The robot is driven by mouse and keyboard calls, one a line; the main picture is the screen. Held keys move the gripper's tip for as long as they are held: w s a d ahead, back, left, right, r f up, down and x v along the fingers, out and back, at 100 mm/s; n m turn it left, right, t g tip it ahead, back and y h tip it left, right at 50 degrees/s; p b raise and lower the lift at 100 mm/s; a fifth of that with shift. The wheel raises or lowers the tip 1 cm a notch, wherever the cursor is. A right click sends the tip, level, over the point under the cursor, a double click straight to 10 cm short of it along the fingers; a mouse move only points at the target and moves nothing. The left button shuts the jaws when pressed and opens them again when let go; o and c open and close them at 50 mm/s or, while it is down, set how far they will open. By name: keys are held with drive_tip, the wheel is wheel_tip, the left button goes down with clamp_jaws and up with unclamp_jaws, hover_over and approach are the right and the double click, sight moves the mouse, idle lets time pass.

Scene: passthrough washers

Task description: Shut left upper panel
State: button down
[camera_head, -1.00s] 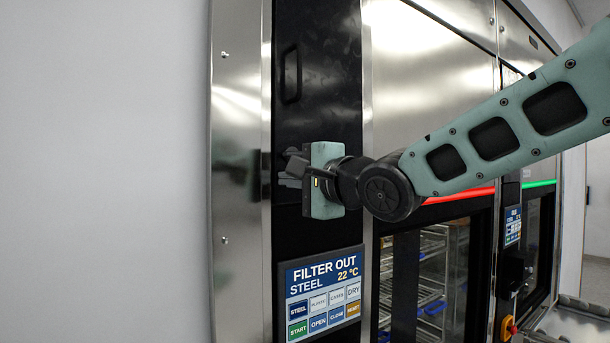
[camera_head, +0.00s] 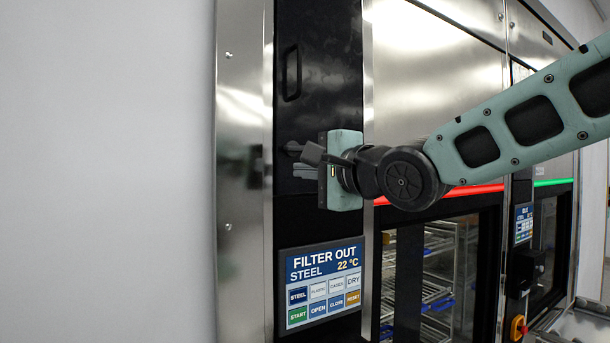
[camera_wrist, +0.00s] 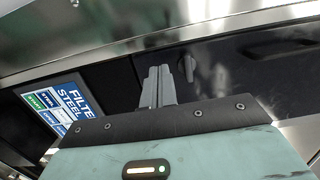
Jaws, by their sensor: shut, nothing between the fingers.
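The left upper panel (camera_head: 318,95) is a tall glossy black door with a black bar handle (camera_head: 291,72), above the blue display in the head view. It looks about flush with the steel frame around it; any small gap cannot be made out. My gripper (camera_head: 311,156) is shut and empty in front of the panel's lower part, below the handle. Contact between the fingertips and the panel does not show clearly.
The display (camera_head: 321,286) reads FILTER OUT, STEEL, 22 °C and has several buttons. A steel side strip (camera_head: 243,200) and a plain wall (camera_head: 105,170) lie to the left. A glass washer door (camera_head: 407,280) with racks behind it stands right, under a red light strip (camera_head: 468,190).

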drive_tip(key=b+v, duration=0.2)
drive_tip(key=v, duration=0.6)
drive_tip(key=shift+s+a, duration=0.2)
drive_tip(key=shift+s, duration=0.35)
drive_tip(key=s+d+f+n+g+h+b, duration=0.2)
drive_tip(key=s+f+n+g+h, duration=0.15)
drive_tip(key=f, duration=0.95)
drive_tip(key=s+d+f+n+g+h+b, duration=0.1)
drive_tip(key=s+f+n+g+h+b, duration=0.2)
drive_tip(key=f, duration=1.1)
drive_tip(key=s+d+f+n+g+h+b, duration=0.2)
drive_tip(key=s+d+f+n+g, duration=0.1)
drive_tip(key=s+f, duration=0.5)
drive_tip(key=s+d+f+n+g+h+b, duration=0.1)
drive_tip(key=s+d+f+n+g, duration=0.3)
drive_tip(key=f, duration=0.7)
drive_tip(key=s+d+n+h, duration=0.1)
drive_tip(key=s+d+n, duration=0.1)
drive_tip(key=s+n, duration=0.2)
drive_tip(key=shift+s+h+b, duration=0.35)
drive_tip(key=shift+s, duration=0.4)
